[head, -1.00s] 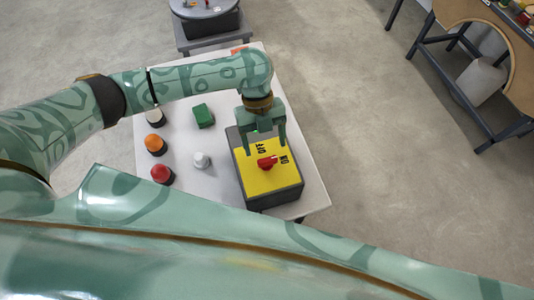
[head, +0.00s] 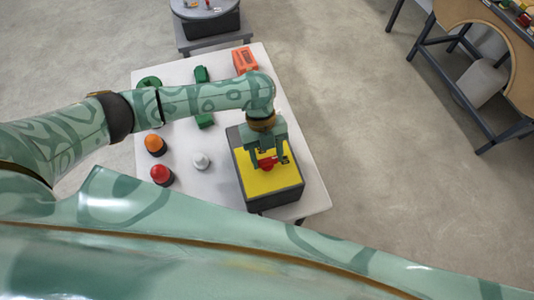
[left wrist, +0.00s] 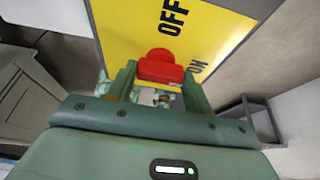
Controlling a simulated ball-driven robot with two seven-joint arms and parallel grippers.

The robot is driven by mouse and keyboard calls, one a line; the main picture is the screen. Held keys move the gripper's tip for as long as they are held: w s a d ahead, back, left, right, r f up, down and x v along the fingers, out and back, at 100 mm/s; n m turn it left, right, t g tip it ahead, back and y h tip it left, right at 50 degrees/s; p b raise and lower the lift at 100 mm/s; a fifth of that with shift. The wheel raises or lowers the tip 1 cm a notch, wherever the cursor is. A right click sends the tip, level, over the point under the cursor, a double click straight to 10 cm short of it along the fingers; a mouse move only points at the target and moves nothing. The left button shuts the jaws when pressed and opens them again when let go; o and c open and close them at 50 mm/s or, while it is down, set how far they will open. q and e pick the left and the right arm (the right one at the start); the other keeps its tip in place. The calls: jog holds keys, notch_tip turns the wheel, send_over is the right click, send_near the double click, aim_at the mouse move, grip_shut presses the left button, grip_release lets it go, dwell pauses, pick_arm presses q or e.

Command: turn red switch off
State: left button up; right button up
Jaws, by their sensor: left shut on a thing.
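The red switch (head: 267,164) is a rotary knob on the yellow top face (head: 262,184) of a dark grey box (head: 275,199). My left gripper (head: 268,161) is down over the knob, with its fingers on either side, shut on it. In the left wrist view the red switch (left wrist: 160,67) sits between the two fingers (left wrist: 158,85). The black OFF label (left wrist: 174,17) shows beyond the knob, and the ON label (left wrist: 196,67) is to its right. The gripper covers parts of the labels in the head view. My right gripper is not in view.
The box stands on a white table (head: 220,185). An orange button (head: 155,143), a red button (head: 161,173) and a white knob (head: 201,160) stand left of it. Green objects (head: 203,74) and an orange box (head: 245,60) are farther back.

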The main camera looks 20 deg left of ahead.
pick_arm(q)
jog(key=shift+r+n+h+p, duration=0.15)
jog(key=shift+n+h+p, duration=0.15)
jog(key=shift+n+p, duration=0.55)
jog(key=n+t+p, duration=0.1)
jog(key=n+p, duration=0.3)
jog(key=n+t+h+p, duration=0.1)
jog(key=n+t+p, duration=0.1)
jog(key=n+p, duration=0.2)
jog(key=n+t+p, duration=0.1)
jog(key=n+p, duration=0.3)
jog(key=shift+s+a+r+t, duration=0.1)
jog(key=shift+s+a+t, duration=0.1)
jog(key=shift+s+t, duration=0.1)
jog(key=n+t+p, duration=0.1)
jog(key=n+p, duration=0.3)
jog(key=shift+s+n+t+p, duration=0.1)
jog(key=shift+n+t+p, duration=0.2)
jog(key=shift+n+t, duration=0.1)
jog(key=shift+f, duration=0.2)
jog(key=o, duration=1)
